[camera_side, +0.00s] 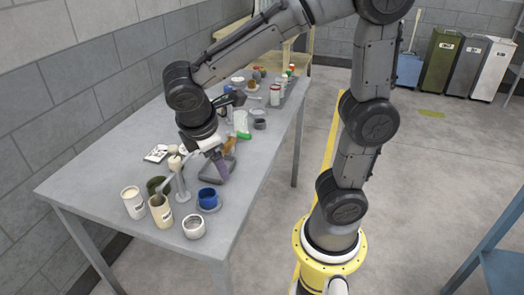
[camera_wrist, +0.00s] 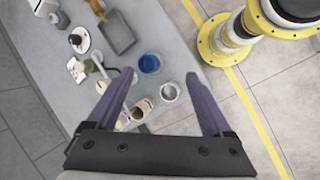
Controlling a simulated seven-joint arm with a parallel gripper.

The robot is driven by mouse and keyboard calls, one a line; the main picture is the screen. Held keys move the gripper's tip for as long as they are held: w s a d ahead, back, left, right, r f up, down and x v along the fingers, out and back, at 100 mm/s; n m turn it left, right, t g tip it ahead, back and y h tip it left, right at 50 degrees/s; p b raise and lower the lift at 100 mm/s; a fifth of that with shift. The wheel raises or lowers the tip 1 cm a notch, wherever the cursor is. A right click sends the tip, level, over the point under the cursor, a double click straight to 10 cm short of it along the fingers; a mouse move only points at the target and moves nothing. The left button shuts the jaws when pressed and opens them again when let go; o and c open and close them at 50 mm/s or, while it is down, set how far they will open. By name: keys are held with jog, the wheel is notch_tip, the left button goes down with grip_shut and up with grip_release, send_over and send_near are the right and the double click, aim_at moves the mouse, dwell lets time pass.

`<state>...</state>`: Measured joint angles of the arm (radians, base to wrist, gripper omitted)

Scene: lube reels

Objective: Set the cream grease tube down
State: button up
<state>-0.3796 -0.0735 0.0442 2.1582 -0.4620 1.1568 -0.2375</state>
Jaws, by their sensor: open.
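My gripper (camera_side: 217,160) is low over the grey table in the side view. In the wrist view its two purple fingers (camera_wrist: 160,74) are spread wide, with nothing held between them.
A grey tray (camera_side: 219,170) lies by my gripper. Several bottles and cans crowd the far end. Bare table (camera_side: 90,175) lies to the left.

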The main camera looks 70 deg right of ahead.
jog(key=s+r+m+t+y, duration=0.3)
jog(key=s+m+t+y, duration=0.1)
jog(key=s+m, duration=0.5)
jog(key=shift+s+d+m+t+y, duration=0.3)
jog(key=shift+s+d+t+y, duration=0.1)
jog(key=shift+s+d+y, duration=0.15)
